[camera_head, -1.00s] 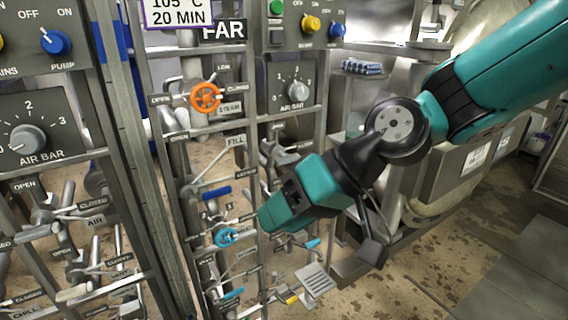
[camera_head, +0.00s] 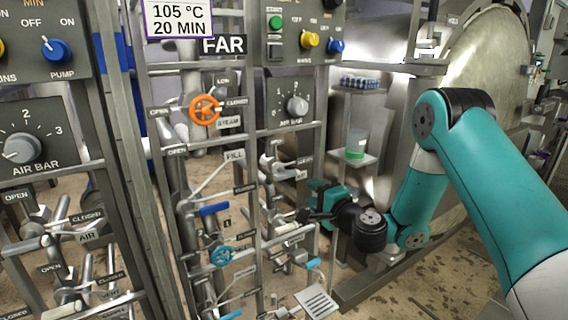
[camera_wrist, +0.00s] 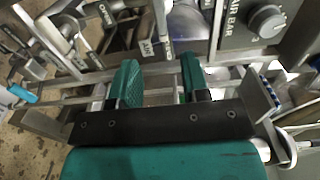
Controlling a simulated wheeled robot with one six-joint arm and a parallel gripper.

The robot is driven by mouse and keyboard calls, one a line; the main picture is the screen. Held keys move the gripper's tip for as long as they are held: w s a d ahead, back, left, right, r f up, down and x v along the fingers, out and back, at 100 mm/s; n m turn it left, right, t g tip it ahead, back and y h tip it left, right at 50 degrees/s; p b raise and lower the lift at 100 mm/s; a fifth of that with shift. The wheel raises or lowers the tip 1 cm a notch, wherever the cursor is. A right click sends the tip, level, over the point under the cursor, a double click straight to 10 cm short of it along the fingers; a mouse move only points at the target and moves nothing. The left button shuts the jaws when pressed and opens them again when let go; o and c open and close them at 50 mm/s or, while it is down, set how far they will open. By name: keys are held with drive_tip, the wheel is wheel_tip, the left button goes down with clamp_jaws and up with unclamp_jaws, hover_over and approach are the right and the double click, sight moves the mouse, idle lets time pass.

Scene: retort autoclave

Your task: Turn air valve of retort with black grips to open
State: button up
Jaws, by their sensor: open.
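My gripper (camera_head: 312,202) is at the right column of the panel marked FAR, low beside its levers. In the wrist view its two teal fingers (camera_wrist: 160,86) are apart with nothing held between them. A small AIR label (camera_wrist: 147,48) shows just beyond the fingers, next to a grey upright lever (camera_wrist: 161,18). In the head view a grey lever valve (camera_head: 283,168) sits under the AIR BAR dial (camera_head: 297,105), above my gripper. The closer panel at left also has an AIR-labelled grey lever valve (camera_head: 45,243). I cannot make out black grips on these levers.
The far panel carries an orange STEAM wheel (camera_head: 206,109), a blue lever (camera_head: 213,209) and a blue wheel (camera_head: 222,256). Metal rails frame the valves tightly. A shelf with a green-based jar (camera_head: 356,146) stands right of the panel. Floor at lower right is free.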

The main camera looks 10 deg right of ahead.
sight(289, 176)
drive_tip(key=p+x, duration=0.8)
drive_tip(key=x, duration=0.5)
drive_tip(key=shift+s+a, duration=0.1)
drive_tip(key=shift+p+x, duration=0.3)
drive_tip(key=shift+x, duration=0.45)
clamp_jaws()
